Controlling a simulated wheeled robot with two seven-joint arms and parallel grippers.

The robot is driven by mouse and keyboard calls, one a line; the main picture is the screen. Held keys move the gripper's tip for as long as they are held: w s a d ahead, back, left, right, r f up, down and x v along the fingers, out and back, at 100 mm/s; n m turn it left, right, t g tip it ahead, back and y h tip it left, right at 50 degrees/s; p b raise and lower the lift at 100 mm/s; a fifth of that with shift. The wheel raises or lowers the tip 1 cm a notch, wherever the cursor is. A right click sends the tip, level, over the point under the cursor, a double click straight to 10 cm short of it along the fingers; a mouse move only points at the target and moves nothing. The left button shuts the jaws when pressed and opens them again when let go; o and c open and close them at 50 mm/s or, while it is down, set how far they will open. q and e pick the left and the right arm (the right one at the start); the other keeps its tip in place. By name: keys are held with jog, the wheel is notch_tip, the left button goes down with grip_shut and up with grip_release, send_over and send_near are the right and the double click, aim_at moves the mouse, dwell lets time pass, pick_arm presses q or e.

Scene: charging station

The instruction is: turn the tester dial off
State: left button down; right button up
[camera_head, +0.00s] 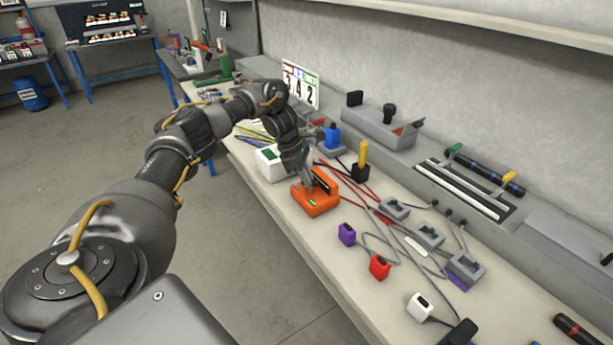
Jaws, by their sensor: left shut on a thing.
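The orange tester (318,207) sits on the bench near its front edge, with a small green patch on its front. My left arm reaches in from the left. My left gripper (307,184) points down onto the top of the tester, its fingers shut on the dial. The fingers cover the dial, so I cannot tell its setting. My right gripper is not in view.
A white box (271,165) stands close behind the tester, left of my gripper. A yellow-handled tool in a black holder (360,172) and red leads stand to the right. Purple (346,234), red (379,267) and white (419,307) plugs lie nearer, with grey cables.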

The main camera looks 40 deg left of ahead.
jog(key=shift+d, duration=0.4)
pick_arm(q)
jog(key=c, duration=1.4)
grip_release()
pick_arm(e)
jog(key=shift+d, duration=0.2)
pick_arm(q)
jog(key=p+v, duration=0.2)
jog(key=v, duration=0.8)
jog(key=shift+r, duration=0.4)
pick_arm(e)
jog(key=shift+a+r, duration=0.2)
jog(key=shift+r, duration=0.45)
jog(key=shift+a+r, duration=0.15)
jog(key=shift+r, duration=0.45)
pick_arm(q)
jog(key=shift+a, duration=0.1)
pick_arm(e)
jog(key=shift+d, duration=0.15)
pick_arm(q)
jog(key=shift+s+f, duration=0.1)
